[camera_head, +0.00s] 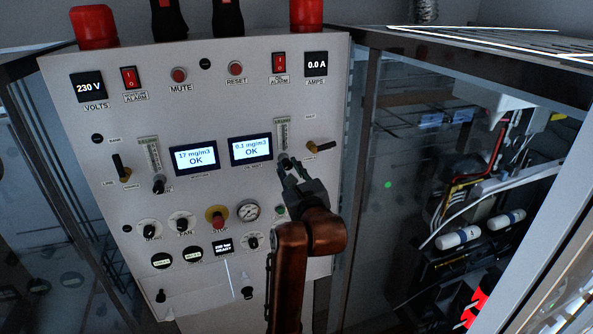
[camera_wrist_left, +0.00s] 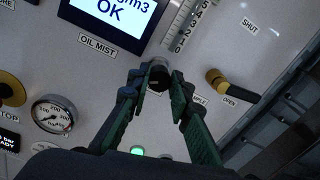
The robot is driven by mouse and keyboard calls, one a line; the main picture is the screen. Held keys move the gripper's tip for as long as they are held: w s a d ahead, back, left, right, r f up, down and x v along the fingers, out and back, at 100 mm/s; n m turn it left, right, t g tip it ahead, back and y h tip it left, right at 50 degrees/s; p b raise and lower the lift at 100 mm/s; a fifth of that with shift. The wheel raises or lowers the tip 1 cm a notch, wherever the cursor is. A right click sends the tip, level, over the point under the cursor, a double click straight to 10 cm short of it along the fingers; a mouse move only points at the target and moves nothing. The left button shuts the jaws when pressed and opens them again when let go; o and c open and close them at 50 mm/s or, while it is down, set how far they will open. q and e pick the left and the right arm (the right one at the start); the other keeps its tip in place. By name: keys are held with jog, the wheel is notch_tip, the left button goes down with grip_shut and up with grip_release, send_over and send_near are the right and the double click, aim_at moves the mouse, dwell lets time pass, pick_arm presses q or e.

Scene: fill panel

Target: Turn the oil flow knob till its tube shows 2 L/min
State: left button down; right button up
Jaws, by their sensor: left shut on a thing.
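The oil flow knob (camera_wrist_left: 159,75) is a black knob under a clear tube (camera_wrist_left: 183,28) with a number scale, beside the OIL MIST display (camera_wrist_left: 112,18). In the head view the tube (camera_head: 282,133) stands upright on the panel, and the knob is largely hidden by my gripper. My left gripper (camera_head: 287,166) reaches the panel from below. In the left wrist view its two fingers (camera_wrist_left: 158,88) are shut on the knob from both sides. The tube's top is cut off there, and I cannot read its level. My right gripper is out of view.
A yellow and black valve handle (camera_wrist_left: 232,85) sits right of the knob, between SHUT and OPEN. A gauge (camera_head: 248,211) and a red stop button (camera_head: 216,217) are lower left. A second tube (camera_head: 153,155) with a knob (camera_head: 159,184) is at left. A dark frame post borders the panel's right.

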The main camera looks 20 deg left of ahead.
pick_arm(q)
jog(key=shift+f, duration=0.1)
jog(key=c, duration=1.7)
grip_release()
jog(key=shift+w+d, duration=0.1)
jog(key=shift+d, duration=0.05)
jog(key=shift+c, duration=0.2)
jog(key=v, duration=0.7)
jog(key=shift+s, duration=0.35)
jog(key=shift+d, duration=0.2)
